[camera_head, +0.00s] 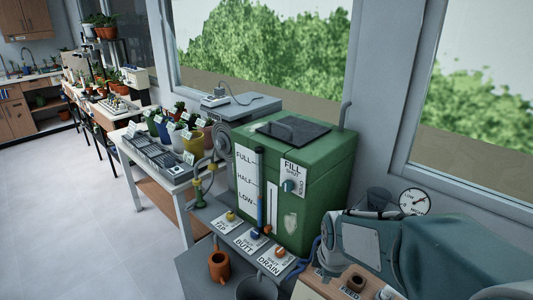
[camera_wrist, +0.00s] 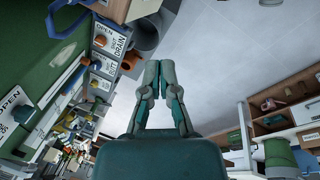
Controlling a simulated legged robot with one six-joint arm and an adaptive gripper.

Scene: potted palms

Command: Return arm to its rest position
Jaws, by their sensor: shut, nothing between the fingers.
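My gripper (camera_wrist: 160,66) is in the middle of the wrist view. Its two grey-teal fingers are together with nothing between them. They point toward the top of the picture, over the pale floor, and touch nothing that I can see. In the head view a teal and grey part of my arm covers the lower right corner. I cannot make out the fingers there.
A green tank (camera_head: 300,190) with FILL and DRAIN labels stands by the window. An orange watering can (camera_head: 218,264) is below its front. A white table (camera_head: 182,182) with pots and trays is to its left. The pale floor (camera_head: 75,205) at left is clear.

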